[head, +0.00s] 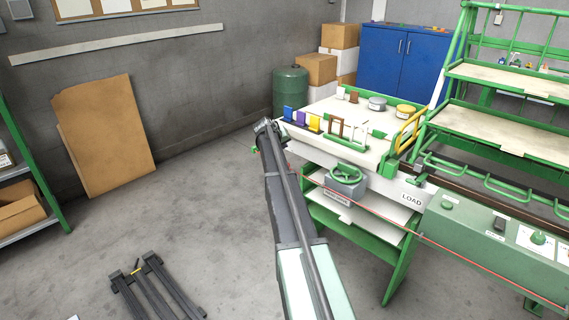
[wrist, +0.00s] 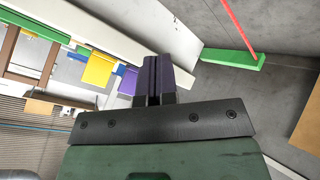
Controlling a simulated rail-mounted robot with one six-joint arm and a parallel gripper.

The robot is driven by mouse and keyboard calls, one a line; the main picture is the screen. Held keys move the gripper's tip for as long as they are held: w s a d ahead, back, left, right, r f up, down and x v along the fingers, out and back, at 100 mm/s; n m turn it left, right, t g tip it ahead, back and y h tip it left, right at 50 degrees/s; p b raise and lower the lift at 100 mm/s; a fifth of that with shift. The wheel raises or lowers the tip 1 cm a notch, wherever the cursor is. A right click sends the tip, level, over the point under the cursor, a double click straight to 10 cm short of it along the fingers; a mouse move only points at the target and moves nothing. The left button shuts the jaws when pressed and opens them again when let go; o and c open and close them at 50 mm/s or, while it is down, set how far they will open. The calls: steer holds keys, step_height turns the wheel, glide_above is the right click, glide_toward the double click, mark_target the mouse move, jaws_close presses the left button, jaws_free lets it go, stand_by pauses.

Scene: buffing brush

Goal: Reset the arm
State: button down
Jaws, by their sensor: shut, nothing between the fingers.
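My gripper (wrist: 155,62) shows in the wrist view with its dark fingers together and nothing visible between them. In the head view my arm reaches up from the bottom centre to the left side of the work table (head: 345,118), and its end does not show clearly enough to make out the fingers. In the wrist view the fingertips appear beside the table's white edge, apart from the yellow card (wrist: 98,68) and the purple card (wrist: 128,80) to their left.
The table carries upright coloured pieces, a grey tin (head: 377,103) and a yellow tin (head: 405,110). A green handwheel (head: 345,172) sits on its front. A green drum (head: 290,92) and cardboard boxes (head: 317,69) stand behind. A dark frame (head: 150,285) lies at lower left. Floor left of my arm is mostly clear.

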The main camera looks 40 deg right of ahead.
stand_by(0.3)
steer(key=s+a+f+n+g+y, duration=0.1)
steer(key=s+a+f+n+y, duration=0.15)
steer(key=s+a, duration=1.2)
steer(key=s+a+f+n+g+y, duration=0.1)
steer(key=s+a+y, duration=0.2)
steer(key=s+a, duration=1.15)
steer(key=s+a+f+n+g+y, duration=0.1)
steer(key=s+a+f+y, duration=0.15)
steer(key=s+a, duration=1.2)
steer(key=w+a+r+p, duration=0.3)
steer(key=r+p, duration=0.5)
steer(key=r, duration=0.1)
steer(key=w+a+r+p, duration=0.3)
steer(key=r+p, duration=0.6)
steer(key=shift+w+a+y, duration=0.2)
steer(key=shift+w+y, duration=0.1)
steer(key=shift+w, duration=0.1)
